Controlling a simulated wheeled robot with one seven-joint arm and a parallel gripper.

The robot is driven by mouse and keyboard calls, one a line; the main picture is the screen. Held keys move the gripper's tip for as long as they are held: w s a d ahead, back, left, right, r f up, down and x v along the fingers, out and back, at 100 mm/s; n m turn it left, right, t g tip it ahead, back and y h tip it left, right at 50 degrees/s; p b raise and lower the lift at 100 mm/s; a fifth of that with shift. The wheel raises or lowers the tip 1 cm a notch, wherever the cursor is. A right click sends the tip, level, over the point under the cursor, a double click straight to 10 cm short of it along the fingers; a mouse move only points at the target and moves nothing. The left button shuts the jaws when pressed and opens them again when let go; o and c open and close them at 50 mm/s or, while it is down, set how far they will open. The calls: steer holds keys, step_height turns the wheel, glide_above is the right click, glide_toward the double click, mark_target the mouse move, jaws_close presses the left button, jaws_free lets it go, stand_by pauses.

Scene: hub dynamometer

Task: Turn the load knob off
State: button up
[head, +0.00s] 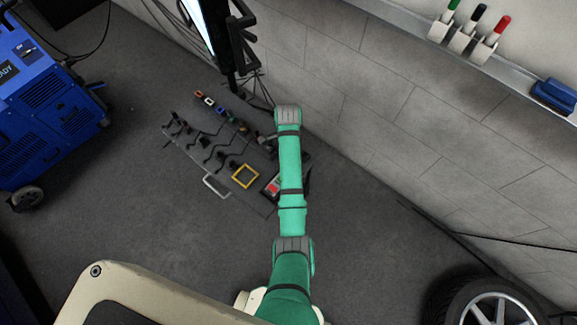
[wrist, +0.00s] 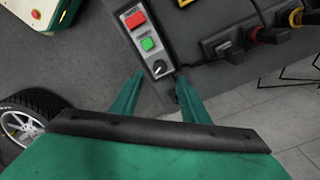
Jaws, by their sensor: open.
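A grey control box (wrist: 148,42) carries a red button (wrist: 135,19), a green button (wrist: 148,44) and, at its lower end, a small dark knob with a pale mark (wrist: 159,68), which looks like the load knob. My gripper (wrist: 160,78) is open in the wrist view. Its two green fingers stand apart on either side of the knob end of the box, with nothing held. I cannot tell whether they touch the knob. In the head view the red part of the box (head: 272,186) shows left of my green arm; the knob and my gripper cannot be made out there.
The box sits on a dark panel (head: 222,172) with cables, plugs and a yellow frame (head: 246,175). A grey wall (head: 400,110) runs along the right. A blue machine (head: 45,105) stands left, a tyre (head: 490,300) at lower right. Floor left of the panel is clear.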

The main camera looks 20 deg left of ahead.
step_height(320, 180, down, 8)
steer(key=shift+r, duration=0.15)
stand_by(0.3)
jaws_close()
